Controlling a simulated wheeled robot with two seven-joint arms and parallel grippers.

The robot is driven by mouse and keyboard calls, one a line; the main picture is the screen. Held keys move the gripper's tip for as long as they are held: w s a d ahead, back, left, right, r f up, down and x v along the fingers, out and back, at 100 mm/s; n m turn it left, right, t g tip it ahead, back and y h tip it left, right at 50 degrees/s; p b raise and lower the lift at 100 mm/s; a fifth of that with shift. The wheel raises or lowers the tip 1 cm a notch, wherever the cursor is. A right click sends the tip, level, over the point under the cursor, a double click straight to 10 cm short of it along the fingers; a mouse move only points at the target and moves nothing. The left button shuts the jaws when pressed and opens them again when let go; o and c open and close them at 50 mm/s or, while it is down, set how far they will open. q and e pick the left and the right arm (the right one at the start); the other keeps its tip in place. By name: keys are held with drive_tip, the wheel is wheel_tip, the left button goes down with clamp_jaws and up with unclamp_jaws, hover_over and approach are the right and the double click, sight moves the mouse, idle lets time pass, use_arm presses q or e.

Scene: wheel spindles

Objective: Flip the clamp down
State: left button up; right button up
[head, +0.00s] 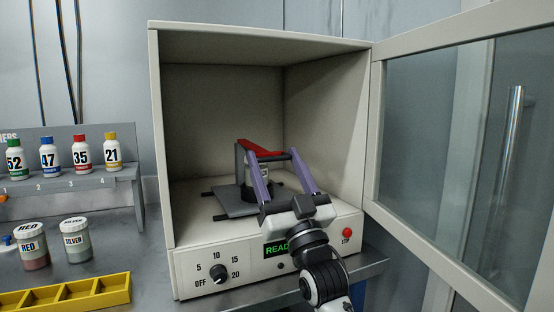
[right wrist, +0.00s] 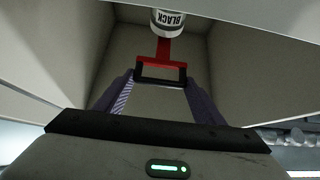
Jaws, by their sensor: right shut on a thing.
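The clamp (head: 258,146) is a red arm on a grey upright stand inside the open machine box. It also shows in the right wrist view (right wrist: 163,49), with a red loop handle. My right gripper (head: 272,156) reaches into the box from the front. Its two purple fingers are shut on the clamp's handle, with their dark tips at its two sides. A white jar (right wrist: 167,22) labelled BLACK stands at the clamp; in the head view it is mostly hidden behind the fingers. Whether the clamp touches the jar's lid cannot be told. My left gripper is not in view.
The box's glass door (head: 455,140) stands open at right. A dial (head: 218,273) and a red button (head: 347,233) are on the front panel. At left are a bottle rack (head: 122,178), a RED jar (head: 32,246), a SILVER jar (head: 76,241) and a yellow tray (head: 118,292).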

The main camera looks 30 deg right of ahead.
drive_tip(key=shift+w+f, duration=0.35)
drive_tip(key=shift+f, duration=0.3)
drive_tip(key=o, duration=1.5)
drive_tip(key=shift+w+f, duration=0.1)
drive_tip(key=shift+w, duration=0.1)
drive_tip(key=v, duration=1)
drive_tip(key=shift+s+b, duration=0.35)
drive_tip(key=shift+b, duration=0.1)
